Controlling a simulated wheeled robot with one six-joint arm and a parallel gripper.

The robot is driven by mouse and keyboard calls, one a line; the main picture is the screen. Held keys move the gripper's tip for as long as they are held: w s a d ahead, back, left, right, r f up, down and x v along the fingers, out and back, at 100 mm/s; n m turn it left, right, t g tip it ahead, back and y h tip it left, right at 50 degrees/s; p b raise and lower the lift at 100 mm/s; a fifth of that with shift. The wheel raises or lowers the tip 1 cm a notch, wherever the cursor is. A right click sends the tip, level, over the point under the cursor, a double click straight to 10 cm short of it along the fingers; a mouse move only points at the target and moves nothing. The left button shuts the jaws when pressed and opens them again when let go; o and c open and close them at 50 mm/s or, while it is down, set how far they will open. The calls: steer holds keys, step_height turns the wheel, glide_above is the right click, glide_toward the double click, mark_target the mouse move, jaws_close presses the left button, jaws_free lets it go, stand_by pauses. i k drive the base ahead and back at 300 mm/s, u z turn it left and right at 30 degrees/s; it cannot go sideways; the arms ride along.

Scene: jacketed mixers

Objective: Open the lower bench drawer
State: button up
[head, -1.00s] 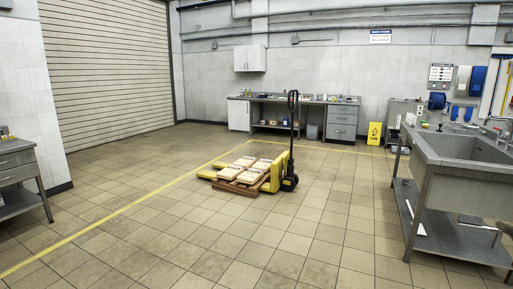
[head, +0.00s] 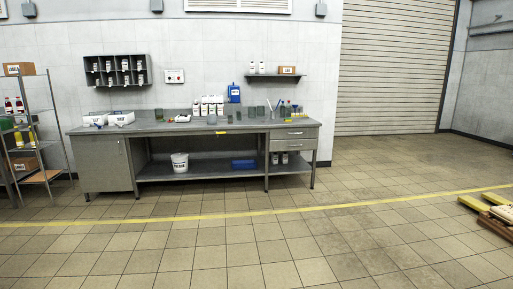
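A long grey bench (head: 230,129) stands against the far wall in the head view. At its right end are two stacked drawers, an upper drawer (head: 294,134) and a lower drawer (head: 293,145). Both look shut, with small dark handles on their fronts. The lower drawer sits just above an open space with white containers on the shelf below. The bench is some distance off across the floor. My gripper is not in view.
Tiled floor (head: 240,250) is clear up to the bench, crossed by a yellow line (head: 250,212). A shelf rack (head: 42,120) stands at left. A pallet load (head: 490,213) is at the right edge. A white bucket (head: 180,162) sits under the bench.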

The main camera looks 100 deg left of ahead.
mark_target(303, 143)
steer(key=u, duration=3.15)
steer(key=i, duration=6.9)
steer(key=z, duration=0.1)
